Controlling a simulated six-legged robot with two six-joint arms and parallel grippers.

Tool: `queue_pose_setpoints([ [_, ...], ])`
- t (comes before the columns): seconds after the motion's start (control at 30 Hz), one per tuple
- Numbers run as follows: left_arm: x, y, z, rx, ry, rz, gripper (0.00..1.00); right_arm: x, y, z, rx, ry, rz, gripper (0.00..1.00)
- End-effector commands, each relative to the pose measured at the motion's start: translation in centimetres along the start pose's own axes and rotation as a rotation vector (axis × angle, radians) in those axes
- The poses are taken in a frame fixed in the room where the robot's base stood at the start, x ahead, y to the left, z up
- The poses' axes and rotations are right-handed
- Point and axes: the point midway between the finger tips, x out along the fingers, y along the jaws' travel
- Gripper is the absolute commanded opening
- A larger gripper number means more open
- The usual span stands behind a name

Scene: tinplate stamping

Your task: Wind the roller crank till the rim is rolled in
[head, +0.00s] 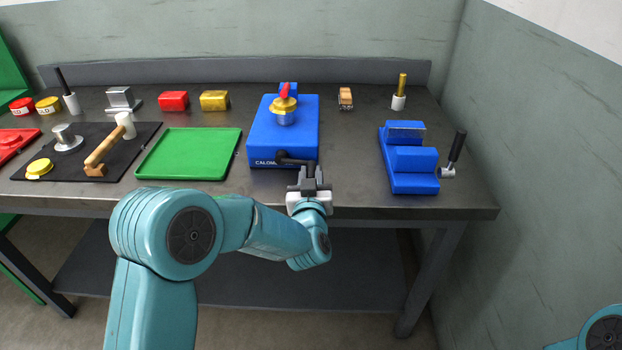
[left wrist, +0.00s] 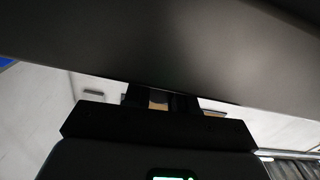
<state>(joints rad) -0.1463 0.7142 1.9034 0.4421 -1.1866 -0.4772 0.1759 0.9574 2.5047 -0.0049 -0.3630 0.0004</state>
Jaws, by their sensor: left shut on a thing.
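A blue machine (head: 262,140) with white lettering on its front stands mid-table. A dark crank (head: 288,158) sticks out at the machine's front right. My left gripper (head: 312,178) is at the table's front edge, shut on the crank's grip, which its fingers mostly hide. In the left wrist view the fingers (left wrist: 160,100) show dark against a large dark surface. The tin's rim is too small to judge. My right gripper is out of view.
A second blue machine (head: 413,182) with a black-handled lever (head: 456,148) stands to the right. A green tray (head: 190,155) and a black mat (head: 130,160) with a mallet (head: 103,148) lie left. Bare tabletop (head: 350,150) separates the machines.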

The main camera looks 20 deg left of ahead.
Motion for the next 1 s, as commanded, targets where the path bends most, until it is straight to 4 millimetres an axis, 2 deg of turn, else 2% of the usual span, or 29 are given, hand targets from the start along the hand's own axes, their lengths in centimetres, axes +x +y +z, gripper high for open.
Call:
queue_pose_setpoints([
  [0.47,0.0,0.0,-2.5,-0.384,0.005,0.001,0.0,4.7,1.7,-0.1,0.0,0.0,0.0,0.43],
  [1.0,0.0,-1.8,-6.0,-0.898,0.005,0.001,0.0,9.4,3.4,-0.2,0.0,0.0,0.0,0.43],
])
